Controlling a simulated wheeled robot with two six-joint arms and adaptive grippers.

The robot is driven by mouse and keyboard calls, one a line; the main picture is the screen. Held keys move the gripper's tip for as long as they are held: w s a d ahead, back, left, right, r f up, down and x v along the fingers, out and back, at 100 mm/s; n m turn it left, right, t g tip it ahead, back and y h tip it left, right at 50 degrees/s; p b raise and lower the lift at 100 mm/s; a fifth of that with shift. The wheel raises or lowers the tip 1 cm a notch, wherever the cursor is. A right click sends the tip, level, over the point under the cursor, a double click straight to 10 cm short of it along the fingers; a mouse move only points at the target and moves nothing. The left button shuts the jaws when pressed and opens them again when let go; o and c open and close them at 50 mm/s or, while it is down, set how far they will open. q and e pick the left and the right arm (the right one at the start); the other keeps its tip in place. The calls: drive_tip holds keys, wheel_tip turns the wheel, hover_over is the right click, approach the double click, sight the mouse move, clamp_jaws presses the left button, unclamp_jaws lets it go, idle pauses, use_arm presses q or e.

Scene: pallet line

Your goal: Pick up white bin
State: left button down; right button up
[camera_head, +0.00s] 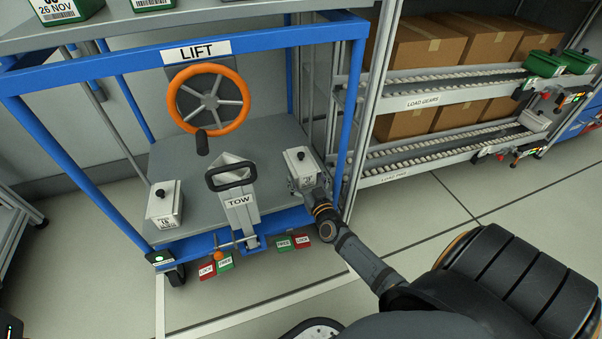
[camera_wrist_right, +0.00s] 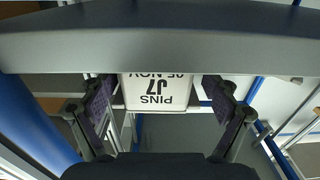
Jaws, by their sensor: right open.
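Two small white bins with dark knobs on their lids stand on the lower grey deck of the blue cart, one at the front left (camera_head: 164,204) and one at the right (camera_head: 301,163). My right gripper (camera_head: 312,189) is at the front of the right bin in the head view. I cannot tell whether either finger touches the bin. My left gripper is not in view.
The cart's blue right post (camera_head: 355,105) stands close to my right arm. A tow handle (camera_head: 232,178) and an orange lift wheel (camera_head: 209,99) are left of the right bin. A rack with cardboard boxes (camera_head: 426,45) is at the right. Open floor (camera_head: 440,210) lies before it.

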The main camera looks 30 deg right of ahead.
sight(301, 164)
drive_tip(key=b+x, duration=0.2)
drive_tip(key=x, duration=0.2)
drive_tip(key=shift+w+d+f+b, duration=0.15)
drive_tip(key=shift+d+b, duration=0.05)
drive_tip(key=shift+b, duration=0.1)
drive_tip(key=shift+w+d, duration=0.1)
drive_tip(key=shift+w, duration=0.35)
drive_tip(key=shift+r, duration=0.25)
drive_tip(key=c, duration=1.8)
drive_tip(key=shift+c, duration=0.2)
drive_tip(key=shift+r, duration=0.15)
